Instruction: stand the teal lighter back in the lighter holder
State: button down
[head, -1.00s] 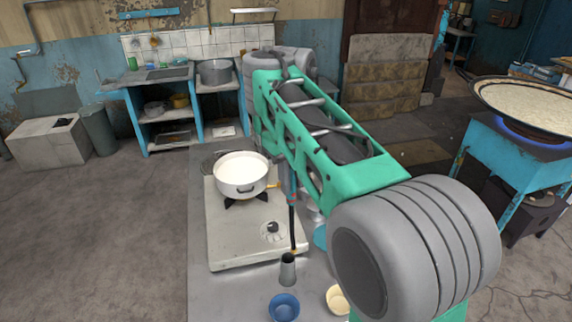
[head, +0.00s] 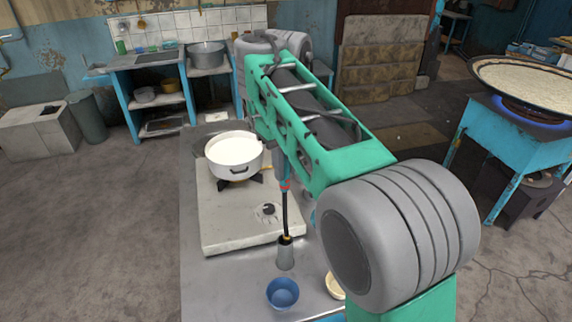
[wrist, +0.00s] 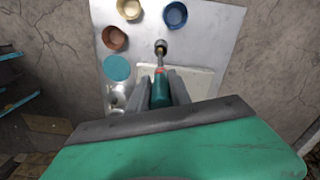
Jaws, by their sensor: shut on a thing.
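The teal lighter (wrist: 160,94) is held between the fingers of my gripper (wrist: 159,78) in the wrist view, its red collar toward the tip. In the head view, the lighter's long black stem (head: 285,212) hangs almost upright below my arm. Its brass-coloured tip is at the mouth of the grey lighter holder (head: 286,257); I cannot tell whether it is inside or just above. The holder also shows in the wrist view (wrist: 161,45), beyond the lighter. My arm hides most of the gripper in the head view.
A blue bowl (head: 282,293) stands close in front of the holder, a cream bowl (head: 335,285) to its right, partly hidden by my arm. Behind is the stove (head: 225,228) with a white pot of milk (head: 234,155). A brown bowl (wrist: 115,38) is also on the metal table.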

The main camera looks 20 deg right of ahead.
aim_at(286, 191)
jog(key=shift+f+b, duration=4.4)
jog(key=shift+f, duration=0.3)
jog(key=c, duration=1.1)
grip_release()
notch_tip(286, 191, up, 8)
jog(key=p, duration=0.7)
notch_tip(286, 191, up, 9)
jog(key=p, duration=0.9)
jog(key=shift+p, duration=0.4)
